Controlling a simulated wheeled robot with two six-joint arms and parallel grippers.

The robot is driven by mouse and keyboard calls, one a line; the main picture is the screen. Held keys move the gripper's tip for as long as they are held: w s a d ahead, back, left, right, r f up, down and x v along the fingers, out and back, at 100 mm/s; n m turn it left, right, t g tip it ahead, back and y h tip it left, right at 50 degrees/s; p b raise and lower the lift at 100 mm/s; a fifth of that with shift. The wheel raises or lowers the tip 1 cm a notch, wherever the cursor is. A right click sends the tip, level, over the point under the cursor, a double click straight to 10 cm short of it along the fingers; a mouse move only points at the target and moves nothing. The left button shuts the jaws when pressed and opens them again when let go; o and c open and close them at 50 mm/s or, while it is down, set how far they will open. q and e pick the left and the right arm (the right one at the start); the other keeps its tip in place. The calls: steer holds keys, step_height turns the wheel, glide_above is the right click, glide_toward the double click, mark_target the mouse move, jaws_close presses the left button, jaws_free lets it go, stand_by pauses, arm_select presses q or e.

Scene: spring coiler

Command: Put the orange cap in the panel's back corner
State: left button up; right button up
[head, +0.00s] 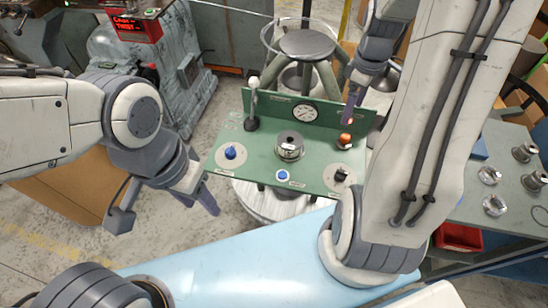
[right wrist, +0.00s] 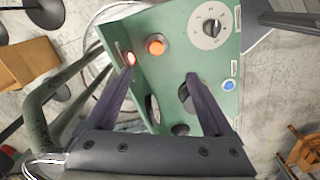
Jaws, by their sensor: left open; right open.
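The orange cap (head: 345,138) sits at the right back corner of the green panel (head: 267,170), near the upright back board. In the right wrist view the orange cap (right wrist: 156,45) shows as a round disc with a grey ring around it. My right gripper (head: 350,118) points down above that corner, close to the cap. In its wrist view the right gripper (right wrist: 161,75) has its fingers spread with nothing between them, and the cap lies beyond the fingertips. My left gripper (head: 202,206) is open and empty, left of the panel's front left corner.
The panel carries a white-ball lever (head: 254,84), a blue knob (head: 230,152), a metal cylinder (head: 290,146), a blue button (head: 283,175) and a black dial (right wrist: 212,27). A lit red lamp (right wrist: 130,58) is beside the cap. A gauge (head: 304,113) is on the back board.

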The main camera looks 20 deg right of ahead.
steer(key=s+a+r, duration=0.2)
steer(key=a, duration=0.8)
steer(key=s+a+r, duration=0.1)
steer(key=a+r, duration=0.1)
steer(key=a, duration=0.7)
steer(key=s+a+r+y, duration=0.1)
steer(key=s+a+r, duration=0.1)
steer(key=s+a, duration=0.9)
steer(key=s, duration=0.2)
steer(key=shift+s, duration=0.3)
